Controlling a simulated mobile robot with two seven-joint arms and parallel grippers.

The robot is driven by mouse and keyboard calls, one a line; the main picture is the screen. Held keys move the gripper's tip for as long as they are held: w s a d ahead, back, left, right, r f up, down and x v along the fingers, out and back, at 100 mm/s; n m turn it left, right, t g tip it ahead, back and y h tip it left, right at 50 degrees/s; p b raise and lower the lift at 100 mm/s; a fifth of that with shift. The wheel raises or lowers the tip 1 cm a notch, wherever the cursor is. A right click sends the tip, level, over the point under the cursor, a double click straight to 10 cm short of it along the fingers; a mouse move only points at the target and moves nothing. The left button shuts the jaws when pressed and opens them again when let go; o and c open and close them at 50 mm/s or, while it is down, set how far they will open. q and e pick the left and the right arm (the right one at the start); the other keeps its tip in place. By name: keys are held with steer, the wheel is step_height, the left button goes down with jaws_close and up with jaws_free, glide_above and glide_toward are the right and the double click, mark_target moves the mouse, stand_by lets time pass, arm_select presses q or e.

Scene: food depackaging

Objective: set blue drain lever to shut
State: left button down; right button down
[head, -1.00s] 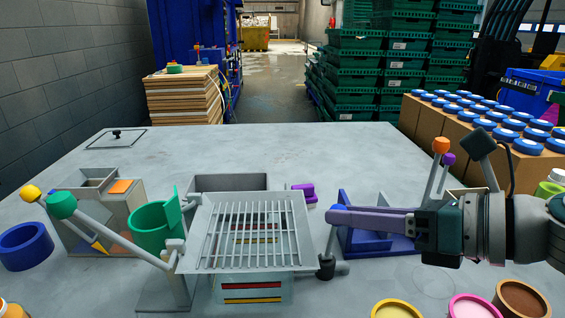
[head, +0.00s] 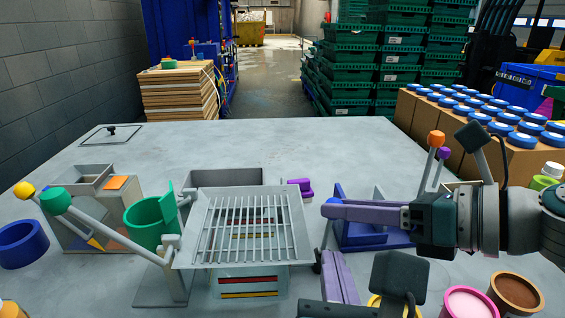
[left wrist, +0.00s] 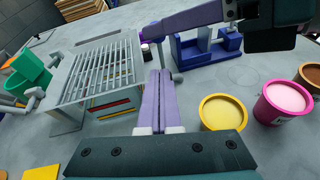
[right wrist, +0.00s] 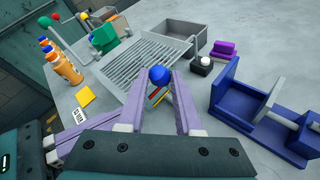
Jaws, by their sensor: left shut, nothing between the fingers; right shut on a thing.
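The blue drain lever's round knob (right wrist: 158,75) sits between the fingertips of my right gripper (right wrist: 160,84) in the right wrist view. In the head view my right gripper (head: 328,208) is shut on that knob, to the right of the grated tray (head: 190,250). The lever's thin stem is mostly hidden there. My left gripper (head: 330,256) is shut and empty, in front of and below the right one. In the left wrist view its fingers (left wrist: 160,74) lie together, pointing at the lever's base beside the tray.
A blue bracket stand (head: 375,236) is just right of the lever. A green-knobbed lever (head: 55,200) and green cup (head: 150,224) stand left of the tray. Open yellow, pink and brown tubs (left wrist: 222,112) are at the front right.

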mark_target(331, 220)
arm_select(q)
steer(key=shift+w+d+r, duration=0.2)
steer(key=shift+w+r, duration=0.25)
steer(key=shift+w, duration=0.3)
steer(key=shift+w+d+r, duration=0.15)
steer(key=shift+w+r, duration=0.3)
steer(key=shift+w, duration=0.3)
arm_select(e)
steer(key=shift+w+r, duration=0.15)
steer(key=shift+r, duration=0.15)
arm_select(q)
steer(key=shift+w+r, duration=0.45)
steer(key=shift+w, duration=0.25)
arm_select(e)
steer(key=shift+a+f, duration=0.1)
steer(key=shift+a, duration=0.15)
steer(key=c, duration=1)
jaws_free()
steer(key=shift+s, duration=0.2)
steer(key=shift+c, duration=0.2)
steer(key=o, duration=0.3)
steer(key=shift+d, duration=0.1)
steer(key=shift+o, duration=0.7)
steer(key=shift+f, duration=0.1)
arm_select(q)
steer(key=shift+w+d+r, duration=0.1)
steer(key=shift+d, duration=0.05)
arm_select(e)
steer(key=shift+f, duration=0.15)
